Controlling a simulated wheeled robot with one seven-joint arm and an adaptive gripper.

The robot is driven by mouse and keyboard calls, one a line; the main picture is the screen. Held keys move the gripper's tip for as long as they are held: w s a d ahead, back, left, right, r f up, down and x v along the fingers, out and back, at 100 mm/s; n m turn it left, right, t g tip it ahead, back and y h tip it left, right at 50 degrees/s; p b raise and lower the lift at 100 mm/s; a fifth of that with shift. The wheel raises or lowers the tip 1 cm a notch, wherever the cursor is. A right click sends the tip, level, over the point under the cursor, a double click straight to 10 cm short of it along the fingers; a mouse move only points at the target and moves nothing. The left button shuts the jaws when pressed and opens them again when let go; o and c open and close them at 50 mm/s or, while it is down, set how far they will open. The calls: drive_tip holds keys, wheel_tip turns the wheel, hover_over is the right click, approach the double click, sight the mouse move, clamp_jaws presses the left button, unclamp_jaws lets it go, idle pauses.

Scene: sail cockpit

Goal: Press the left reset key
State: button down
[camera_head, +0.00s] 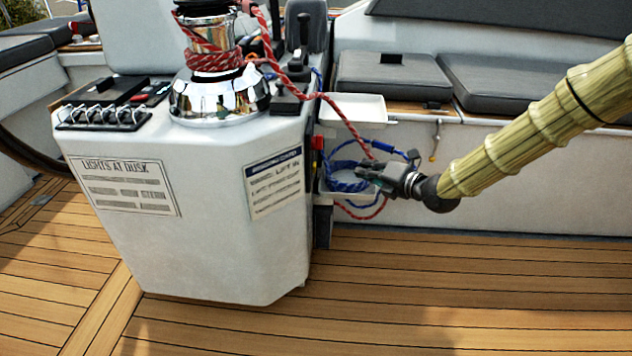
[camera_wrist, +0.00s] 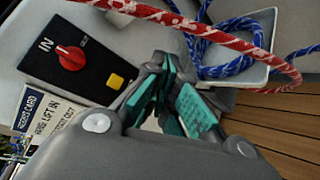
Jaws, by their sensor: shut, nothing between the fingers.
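No key with a readable "reset" label shows. In the wrist view, a dark panel (camera_wrist: 85,78) on the pedestal side carries a red knob (camera_wrist: 70,57) beside the word IN and a square yellow key (camera_wrist: 115,81). I cannot tell whether this yellow key is the left reset key. My gripper (camera_wrist: 172,75), dark with teal pads, is shut and empty, to the right of the yellow key and apart from it in the picture. In the head view, my gripper (camera_head: 362,172) is right of the white pedestal (camera_head: 225,245), in front of the coiled blue rope.
A red rope (camera_head: 335,112) runs from the chrome winch (camera_head: 218,92) down past my gripper. The blue rope (camera_head: 345,180) lies coiled in a tray. A row of switches (camera_head: 100,117) sits on the pedestal's left edge. The teak deck (camera_head: 430,290) in front is clear.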

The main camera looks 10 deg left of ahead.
sight(314, 167)
drive_tip(key=shift+w+r+n, duration=0.25)
drive_tip(key=shift+r+n, duration=0.05)
drive_tip(key=shift+n, duration=0.1)
drive_tip(key=shift+a, duration=0.2)
drive_tip(key=a+b, duration=0.2)
drive_tip(key=a, duration=0.6)
drive_tip(key=shift+a, duration=0.25)
drive_tip(key=shift+a, duration=0.2)
idle(1.3)
drive_tip(key=shift+a, duration=0.2)
drive_tip(key=shift+a, duration=0.4)
idle(0.9)
drive_tip(key=shift+d, duration=0.8)
